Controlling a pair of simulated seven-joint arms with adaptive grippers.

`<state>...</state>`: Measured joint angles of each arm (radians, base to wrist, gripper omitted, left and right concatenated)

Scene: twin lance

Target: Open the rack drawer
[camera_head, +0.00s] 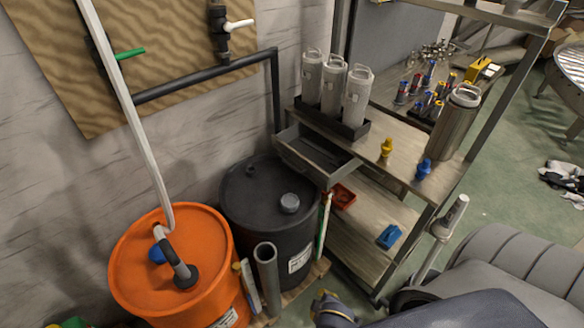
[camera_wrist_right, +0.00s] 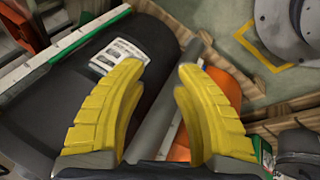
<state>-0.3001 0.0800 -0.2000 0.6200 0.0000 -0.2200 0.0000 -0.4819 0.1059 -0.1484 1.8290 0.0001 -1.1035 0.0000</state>
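My right gripper (camera_head: 328,308) is low in the head view, below and apart from the drawer. In the right wrist view its two yellow fingers (camera_wrist_right: 162,75) are spread with nothing held between them. The drawer cannot be made out in the wrist view. My left gripper is not in view.
A black barrel (camera_head: 258,205) stands below the drawer, with an orange barrel (camera_head: 172,265) to its left. A grey pipe (camera_head: 267,278) stands in front. Grey canisters (camera_head: 356,97) stand on the shelf above the drawer. A grey seat (camera_head: 520,265) is at the lower right.

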